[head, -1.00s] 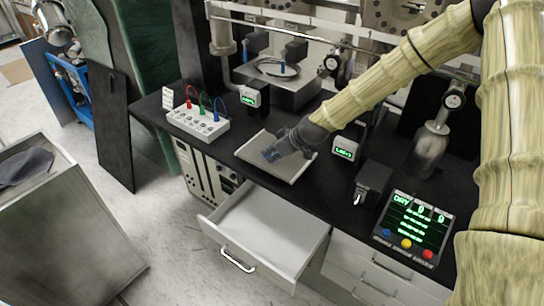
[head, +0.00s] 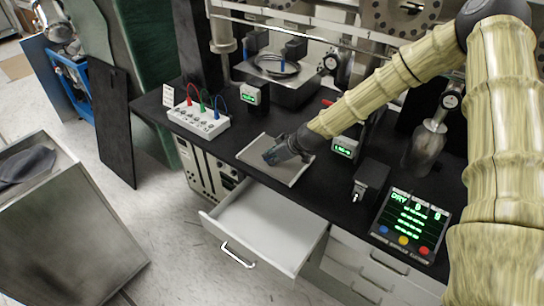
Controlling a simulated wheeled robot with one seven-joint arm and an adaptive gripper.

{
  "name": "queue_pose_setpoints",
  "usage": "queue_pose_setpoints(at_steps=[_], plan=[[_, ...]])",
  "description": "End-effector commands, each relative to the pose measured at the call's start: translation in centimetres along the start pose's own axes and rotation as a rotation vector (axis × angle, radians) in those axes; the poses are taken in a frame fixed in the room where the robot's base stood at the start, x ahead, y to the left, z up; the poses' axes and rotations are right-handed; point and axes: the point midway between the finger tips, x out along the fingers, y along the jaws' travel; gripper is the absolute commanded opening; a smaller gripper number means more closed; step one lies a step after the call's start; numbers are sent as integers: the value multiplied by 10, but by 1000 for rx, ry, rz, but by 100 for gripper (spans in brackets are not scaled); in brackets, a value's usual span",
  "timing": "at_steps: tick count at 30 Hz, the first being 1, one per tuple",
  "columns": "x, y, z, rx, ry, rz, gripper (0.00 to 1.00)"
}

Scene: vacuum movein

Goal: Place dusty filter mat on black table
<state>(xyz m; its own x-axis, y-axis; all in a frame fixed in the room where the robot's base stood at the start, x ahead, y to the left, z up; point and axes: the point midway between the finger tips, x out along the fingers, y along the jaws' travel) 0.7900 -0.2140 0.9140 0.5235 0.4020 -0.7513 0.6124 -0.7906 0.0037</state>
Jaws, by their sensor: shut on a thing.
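A flat beige-grey mat (head: 258,153) with a pale front edge, seemingly the dusty filter mat, is at the front of the black table (head: 325,192). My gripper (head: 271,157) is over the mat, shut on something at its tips. The gripper hides part of the mat. I cannot tell whether the mat lies flat on the table or is held just above it.
An open, empty white drawer (head: 265,228) juts out below the mat. A white box with coloured cables (head: 199,121) stands left. A small black device (head: 371,179) and a lit control panel (head: 412,224) stand right. A metal cart (head: 75,235) is at lower left.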

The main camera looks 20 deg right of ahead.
Motion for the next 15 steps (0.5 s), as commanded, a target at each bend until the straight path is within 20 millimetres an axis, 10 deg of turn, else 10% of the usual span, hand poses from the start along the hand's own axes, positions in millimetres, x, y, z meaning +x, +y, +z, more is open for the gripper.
queue_pose_setpoints(at_steps=[5,15], plan=[[1,0,1,0,0,0,32],[0,0,0,0,0,0,32]])
